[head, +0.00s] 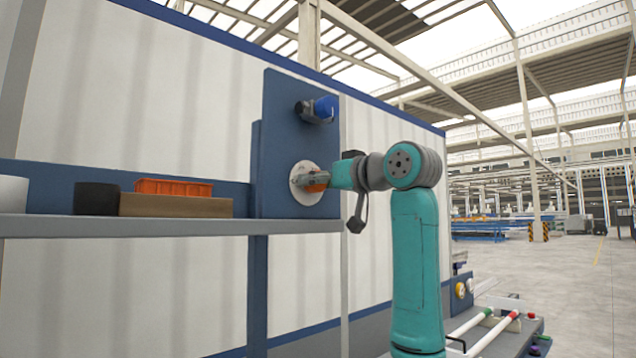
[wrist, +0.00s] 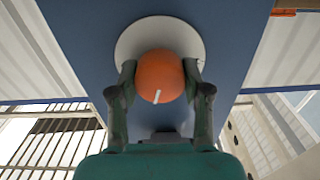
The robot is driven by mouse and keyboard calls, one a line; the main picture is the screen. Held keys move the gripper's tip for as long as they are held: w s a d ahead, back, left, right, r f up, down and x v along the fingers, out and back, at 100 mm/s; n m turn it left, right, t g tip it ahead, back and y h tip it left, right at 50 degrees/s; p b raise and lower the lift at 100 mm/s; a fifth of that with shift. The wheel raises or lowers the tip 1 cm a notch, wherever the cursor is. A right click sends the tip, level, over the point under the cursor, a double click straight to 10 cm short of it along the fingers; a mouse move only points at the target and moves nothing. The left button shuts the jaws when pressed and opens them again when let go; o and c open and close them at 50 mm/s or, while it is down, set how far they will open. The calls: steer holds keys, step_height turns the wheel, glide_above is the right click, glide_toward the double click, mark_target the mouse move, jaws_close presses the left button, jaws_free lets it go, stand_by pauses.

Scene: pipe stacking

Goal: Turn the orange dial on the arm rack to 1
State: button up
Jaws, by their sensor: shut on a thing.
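The orange dial (wrist: 160,72) sits on a round white plate (wrist: 132,40) on a blue panel. In the wrist view a short white mark shows on its face, near the lower edge and pointing roughly downward in the picture. My gripper (wrist: 160,84) has one finger on each side of the dial and is shut on it. In the head view my gripper (head: 309,180) reaches the panel from the right and covers most of the dial (head: 316,187). The white plate (head: 300,196) shows around it. No numbers are readable in either view.
A grey shelf (head: 150,226) at left holds an orange crate (head: 175,187), a brown box (head: 175,206) and a black container (head: 97,198). Open floor lies at right.

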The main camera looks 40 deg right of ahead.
steer(key=n, duration=0.5)
steer(key=shift+n, duration=0.3)
steer(key=n, duration=1)
steer(key=shift+n, duration=0.4)
steer(key=n, duration=0.4)
steer(key=shift+n, duration=0.4)
steer(key=shift+f, duration=0.1)
steer(key=o, duration=1.2)
steer(key=shift+c, duration=0.2)
steer(key=s, duration=1.2)
steer(key=shift+d, duration=0.15)
